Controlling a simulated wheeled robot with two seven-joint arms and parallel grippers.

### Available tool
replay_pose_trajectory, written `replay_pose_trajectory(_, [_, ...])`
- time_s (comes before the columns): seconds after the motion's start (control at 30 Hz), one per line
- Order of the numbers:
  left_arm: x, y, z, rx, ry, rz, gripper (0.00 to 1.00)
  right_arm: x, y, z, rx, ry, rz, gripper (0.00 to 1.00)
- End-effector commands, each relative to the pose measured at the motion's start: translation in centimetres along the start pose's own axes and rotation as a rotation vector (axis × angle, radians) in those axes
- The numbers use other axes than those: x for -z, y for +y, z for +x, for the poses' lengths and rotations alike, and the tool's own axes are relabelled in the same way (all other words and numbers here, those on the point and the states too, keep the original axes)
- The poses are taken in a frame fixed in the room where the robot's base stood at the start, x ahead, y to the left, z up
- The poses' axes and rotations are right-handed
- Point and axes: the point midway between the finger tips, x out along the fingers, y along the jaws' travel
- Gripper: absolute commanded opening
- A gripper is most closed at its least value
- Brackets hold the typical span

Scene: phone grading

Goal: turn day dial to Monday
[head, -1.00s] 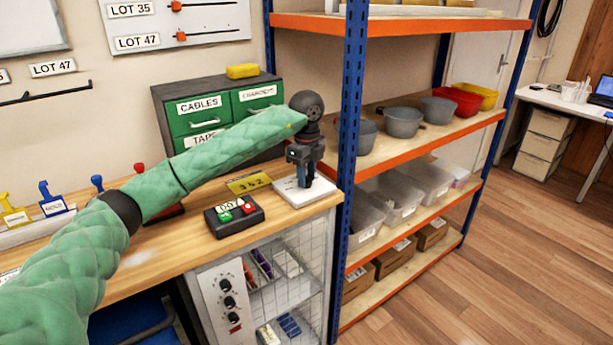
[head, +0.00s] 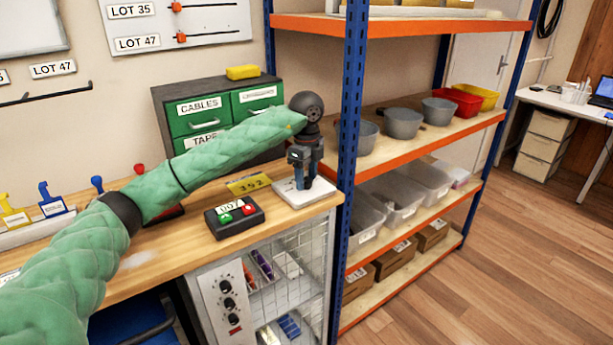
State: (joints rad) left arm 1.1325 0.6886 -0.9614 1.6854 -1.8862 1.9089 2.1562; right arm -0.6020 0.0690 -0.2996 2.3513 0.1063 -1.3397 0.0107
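My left arm reaches in from the left. Its gripper (head: 303,182) points down over a white plate (head: 289,195) at the right end of the wooden bench. The fingertips are low, close to the plate. A dark shape shows at the fingers, but I cannot tell whether it is a dial or part of the gripper, nor how far the fingers are apart. No day names can be read there. A yellow plate with black digits (head: 249,184) lies just left of the white plate. My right gripper is out of view.
A black box with green and red buttons (head: 235,216) sits in front of the yellow plate. A white panel with black knobs (head: 227,298) is below the bench top. A drawer cabinet (head: 160,103) stands behind my arm. The shelf's blue post (head: 349,150) is close right of the gripper.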

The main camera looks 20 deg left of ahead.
Motion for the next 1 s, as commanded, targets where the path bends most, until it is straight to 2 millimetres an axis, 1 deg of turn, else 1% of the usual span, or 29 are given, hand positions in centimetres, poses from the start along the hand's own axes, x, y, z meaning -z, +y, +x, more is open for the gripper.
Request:
replay_pose_trajectory(0.17, [0.0,0.0,0.0,-0.001,0.000,0.001,0.52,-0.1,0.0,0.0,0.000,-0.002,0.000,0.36])
replay_pose_trajectory(0.27, [0.0,0.0,-0.5,0.001,0.000,0.001,0.52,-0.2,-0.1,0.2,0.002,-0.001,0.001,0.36])
replay_pose_trajectory(0.37, [0.0,0.0,-1.7,0.001,0.000,0.001,0.52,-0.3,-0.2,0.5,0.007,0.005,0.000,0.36])
replay_pose_trajectory(0.47, [0.0,-0.1,-3.3,0.003,0.000,0.001,0.52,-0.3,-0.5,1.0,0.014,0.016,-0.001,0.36])
replay_pose_trajectory(0.53, [0.0,-0.1,-4.4,0.001,0.000,0.000,0.52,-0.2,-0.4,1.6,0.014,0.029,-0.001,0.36])
replay_pose_trajectory(0.6, [0.0,-0.1,-5.4,0.002,0.001,0.000,0.52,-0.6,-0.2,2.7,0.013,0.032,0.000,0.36])
replay_pose_trajectory(0.7, [0.0,-0.1,-6.5,0.000,0.000,0.000,0.52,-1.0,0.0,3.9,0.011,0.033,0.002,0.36])
replay_pose_trajectory(0.83, [0.0,-0.1,-7.5,0.000,0.000,0.000,0.52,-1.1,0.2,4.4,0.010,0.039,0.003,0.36])
replay_pose_trajectory(1.0, [0.0,0.0,-7.8,-0.001,0.001,0.000,0.52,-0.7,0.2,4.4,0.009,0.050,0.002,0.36])
